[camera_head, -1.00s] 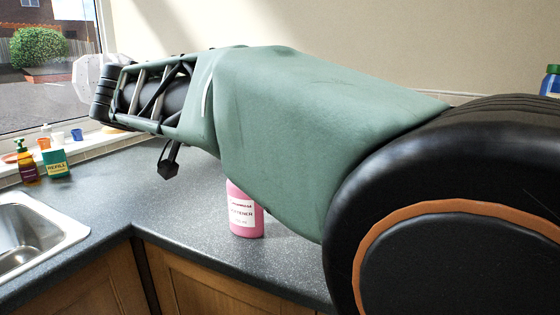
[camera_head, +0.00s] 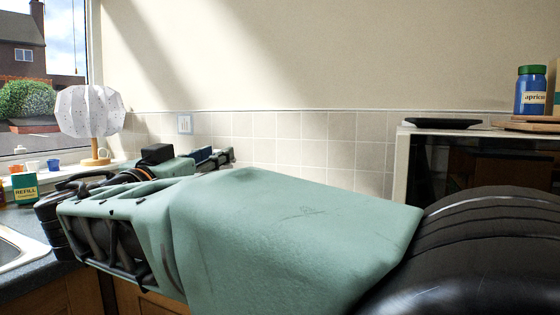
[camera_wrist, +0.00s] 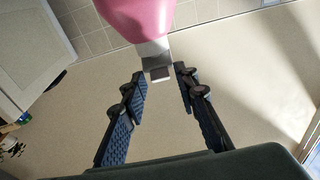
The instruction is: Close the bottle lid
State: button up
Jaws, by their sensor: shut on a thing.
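The pink bottle (camera_wrist: 138,18) enters at the top of the wrist view, and only part of its body shows. Its pale grey lid (camera_wrist: 154,52) ends in a small flap between the fingertips of my gripper (camera_wrist: 160,80). The fingers stand on either side of that end, shut on the lid; the exact contact is hard to see. In the head view, my gripper (camera_head: 217,157) shows small and dark beyond the green arm, and the bottle is hidden behind the arm.
A white lamp (camera_head: 90,112) stands by the window, with a refill box (camera_head: 25,188) in front. A blue jar (camera_head: 531,90) and a black dish (camera_head: 444,123) sit on top of the appliance (camera_head: 403,165) at right. The tiled wall (camera_head: 310,140) is behind.

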jog(key=shift+s+f+t+h, duration=0.1)
jog(key=shift+f+t+h, duration=0.1)
jog(key=shift+f+t, duration=0.4)
jog(key=shift+s+f+t+h, duration=0.1)
jog(key=shift+f+t+h, duration=0.15)
jog(key=shift+t, duration=0.55)
grip_shut()
jog(key=o, duration=0.9)
grip_release()
jog(key=v, duration=1.2)
jog(key=shift+f, duration=0.1)
